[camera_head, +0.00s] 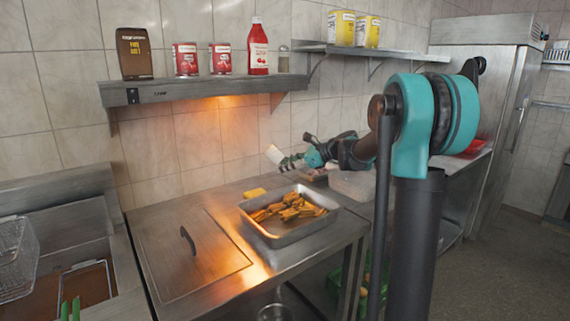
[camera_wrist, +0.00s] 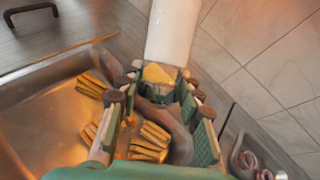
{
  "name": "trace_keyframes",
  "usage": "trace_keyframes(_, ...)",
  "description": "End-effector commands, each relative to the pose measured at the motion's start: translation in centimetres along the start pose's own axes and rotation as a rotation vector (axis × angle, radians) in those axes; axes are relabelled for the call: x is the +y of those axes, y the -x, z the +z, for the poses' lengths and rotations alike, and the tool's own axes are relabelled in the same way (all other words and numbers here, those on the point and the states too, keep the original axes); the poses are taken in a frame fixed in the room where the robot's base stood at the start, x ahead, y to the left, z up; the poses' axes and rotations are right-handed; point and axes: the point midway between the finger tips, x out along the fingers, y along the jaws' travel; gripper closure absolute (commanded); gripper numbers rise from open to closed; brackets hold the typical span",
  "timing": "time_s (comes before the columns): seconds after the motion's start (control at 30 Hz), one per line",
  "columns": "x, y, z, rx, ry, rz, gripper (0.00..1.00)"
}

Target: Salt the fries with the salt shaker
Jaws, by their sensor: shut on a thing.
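A metal tray (camera_head: 280,241) on the steel counter holds golden fries (camera_head: 290,207). The fries (camera_wrist: 150,140) also show in the wrist view, partly hidden by my gripper. My gripper (camera_head: 287,161) is above the back of the tray, shut on a white cylinder (camera_head: 274,154), apparently the salt shaker. In the wrist view the white cylinder (camera_wrist: 171,32) sticks out beyond the fingers of my gripper (camera_wrist: 160,95). In the head view it is tilted up to the left. Its near end is hidden by the fingers, so I cannot see its holes or any salt.
A shelf (camera_head: 205,90) above holds a brown box, red cans, a red bottle (camera_head: 258,47) and a small glass jar (camera_head: 284,60). A lid with a handle (camera_head: 190,250) covers the counter's left. Fryer baskets (camera_head: 15,260) stand far left.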

Motion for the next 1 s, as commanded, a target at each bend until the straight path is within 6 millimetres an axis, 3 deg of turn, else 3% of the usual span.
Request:
trace_keyframes(0.2, -0.5, 1.0, 2.1, 0.0, 0.0, 0.0, 1.0)
trace_keyframes(0.53, 0.1, -0.2, -0.4, -0.001, 0.0, 0.0, 1.0)
trace_keyframes(0.83, -0.4, 0.9, 1.9, 0.0, 0.0, 0.0, 1.0)
trace_keyframes(1.0, -0.5, 1.0, 2.2, 0.0, 0.0, 0.0, 1.0)
